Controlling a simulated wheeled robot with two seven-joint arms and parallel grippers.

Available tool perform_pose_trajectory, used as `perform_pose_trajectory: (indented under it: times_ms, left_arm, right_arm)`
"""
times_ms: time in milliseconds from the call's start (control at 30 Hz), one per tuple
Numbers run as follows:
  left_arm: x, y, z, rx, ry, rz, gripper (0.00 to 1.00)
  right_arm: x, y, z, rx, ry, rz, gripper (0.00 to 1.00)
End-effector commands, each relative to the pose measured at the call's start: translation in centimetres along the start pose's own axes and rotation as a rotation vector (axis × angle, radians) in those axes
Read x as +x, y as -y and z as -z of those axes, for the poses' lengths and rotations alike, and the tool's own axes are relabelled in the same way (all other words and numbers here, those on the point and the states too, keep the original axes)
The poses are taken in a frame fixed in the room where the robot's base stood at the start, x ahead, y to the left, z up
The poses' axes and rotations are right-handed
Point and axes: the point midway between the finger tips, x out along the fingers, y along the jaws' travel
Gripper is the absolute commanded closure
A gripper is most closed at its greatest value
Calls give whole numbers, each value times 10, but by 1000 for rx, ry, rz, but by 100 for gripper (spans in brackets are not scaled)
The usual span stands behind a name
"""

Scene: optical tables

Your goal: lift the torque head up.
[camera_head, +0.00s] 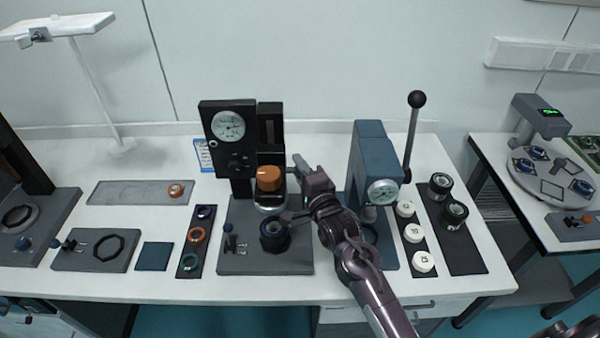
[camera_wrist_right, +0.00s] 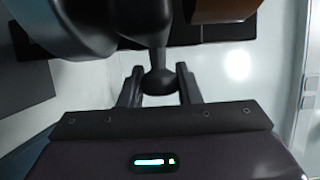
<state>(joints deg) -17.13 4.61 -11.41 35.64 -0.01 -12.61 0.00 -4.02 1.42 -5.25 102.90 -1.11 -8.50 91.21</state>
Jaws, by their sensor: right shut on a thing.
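The torque head, with an orange cap (camera_head: 268,178) above a silver ring, sits on the front of a black column (camera_head: 228,150) with a round gauge. Below it a black ring-like part (camera_head: 274,236) stands on the grey base plate. My right gripper (camera_head: 293,192) is just right of the head, its arm hiding part of that side. In the right wrist view, its fingers (camera_wrist_right: 160,88) are closed around a black ball-ended knob (camera_wrist_right: 158,78). An orange part (camera_wrist_right: 225,8) shows at the upper right there. My left gripper is not in view.
A blue-grey press (camera_head: 372,150) with a gauge and ball-topped lever (camera_head: 416,110) stands close to the right of my arm. White discs (camera_head: 414,233) and black lens-like parts (camera_head: 454,214) lie farther right. Rings on a dark strip (camera_head: 195,240) lie left of the base plate.

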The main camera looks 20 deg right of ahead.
Motion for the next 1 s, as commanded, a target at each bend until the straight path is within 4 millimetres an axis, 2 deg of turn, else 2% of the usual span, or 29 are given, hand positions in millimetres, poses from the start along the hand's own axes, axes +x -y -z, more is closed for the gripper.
perform_pose_trajectory:
  times_ms: [233,267,400,733,867,1000]
  left_arm:
    - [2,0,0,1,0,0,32]
    - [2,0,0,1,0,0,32]
    - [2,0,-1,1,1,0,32]
    - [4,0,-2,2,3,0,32]
    - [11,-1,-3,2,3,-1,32]
    - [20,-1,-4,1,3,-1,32]
  right_arm:
    - [0,-3,0,0,0,-4,100]
    - [0,-4,0,0,0,-5,67]
    - [0,-4,0,0,0,-5,50]
    - [-4,-5,0,0,0,-5,50]
    - [-21,-7,0,1,1,-6,50]
    - [-46,-8,0,1,0,-7,50]
